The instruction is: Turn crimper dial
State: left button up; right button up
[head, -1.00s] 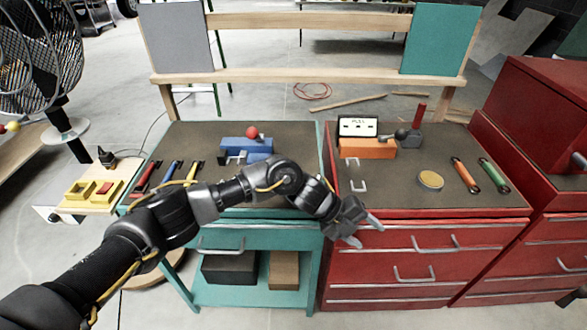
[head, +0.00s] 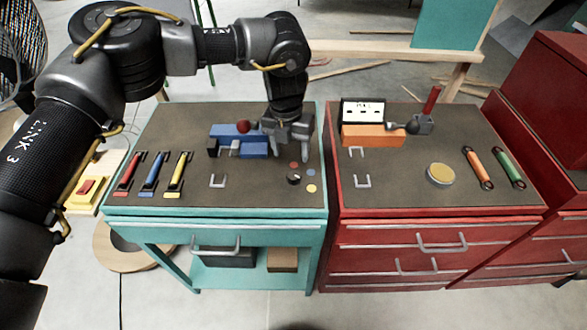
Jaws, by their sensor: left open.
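A small black dial (head: 293,179) with a light mark lies on the dark top of the teal bench, near its right edge. Red (head: 294,166), blue (head: 311,173) and yellow (head: 311,188) dots sit around it. A blue crimper block (head: 228,131) with a red ball (head: 243,126) stands to the left and behind the dial. My left gripper (head: 292,156) is open and points down, just behind the dial in the picture and to the right of the blue block. I see no contact with the dial. My right gripper is out of view.
Red, blue and yellow handled tools (head: 175,174) lie at the bench's left. A metal bracket (head: 218,181) stands left of the dial. The red cabinet at right carries an orange block (head: 374,136), a round tin (head: 440,175) and two tubes (head: 478,168).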

aim_at(294, 175)
pick_arm(q)
jog(key=f, duration=0.2)
jog(key=f+p, duration=0.1)
jog(key=f, duration=0.2)
jog(key=f+p, duration=0.1)
jog(key=f, duration=0.2)
jog(key=shift+s+d, duration=0.1)
jog(key=shift+d, duration=0.25)
jog(key=shift+f, duration=0.4)
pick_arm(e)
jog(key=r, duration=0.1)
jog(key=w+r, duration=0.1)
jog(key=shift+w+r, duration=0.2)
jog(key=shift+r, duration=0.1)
pick_arm(q)
jog(key=shift+c, duration=0.5)
jog(key=c, duration=0.9)
